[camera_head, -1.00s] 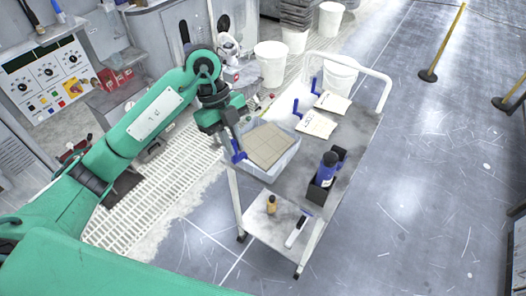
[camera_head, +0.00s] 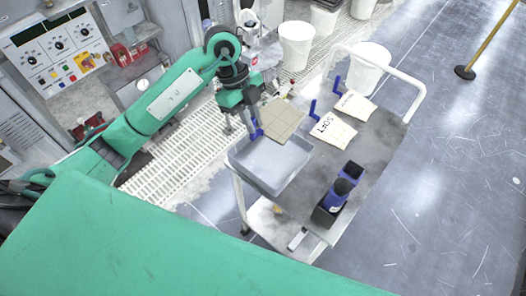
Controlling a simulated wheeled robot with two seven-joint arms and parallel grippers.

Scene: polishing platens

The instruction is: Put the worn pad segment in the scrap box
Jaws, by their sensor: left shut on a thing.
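A tan pad segment (camera_head: 283,121) with a grid of grooves is held at its left edge by my left gripper (camera_head: 256,132), which has blue fingertips and is shut on it. The segment is raised at the far edge of a grey open tray (camera_head: 271,185) on the cart; the tray looks empty. I cannot tell whether this segment is worn. No box marked as scrap can be made out. My right gripper is not in view.
The cart (camera_head: 375,150) also carries two pale packets, one marked SOFT (camera_head: 333,129), blue upright holders, and a dark caddy with bottles (camera_head: 335,195). White buckets (camera_head: 296,45) stand behind it. A control panel (camera_head: 50,50) is at left. Floor at right is mostly open.

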